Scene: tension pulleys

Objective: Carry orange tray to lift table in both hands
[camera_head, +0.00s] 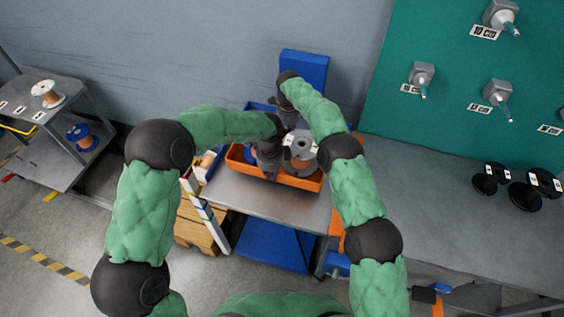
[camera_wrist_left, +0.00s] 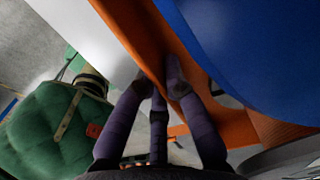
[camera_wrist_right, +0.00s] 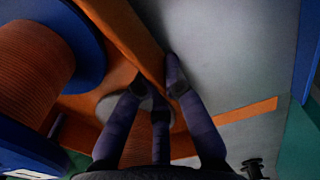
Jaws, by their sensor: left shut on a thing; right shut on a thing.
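The orange tray (camera_head: 291,178) is over a grey-topped table (camera_head: 283,201) in the head view; I cannot tell whether it rests on it. It holds spools, among them a grey-flanged one (camera_head: 300,146). My left gripper (camera_head: 268,164) is shut on the tray's wall (camera_wrist_left: 133,38), beside a blue spool flange (camera_wrist_left: 258,50) in the left wrist view. My right gripper (camera_wrist_right: 155,82) is shut on the tray's wall (camera_wrist_right: 118,30), near a copper-wound spool (camera_wrist_right: 32,72) with blue flanges. In the head view my right arm partly hides the tray's far end.
A blue upright panel (camera_head: 305,70) stands behind the tray. A long grey bench (camera_head: 430,210) with black spools (camera_head: 491,178) runs to the right, under a green pegboard (camera_head: 450,105). A shelf cart (camera_head: 72,95) with spools stands at left. Wooden crates (camera_head: 196,226) sit below the table's left side.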

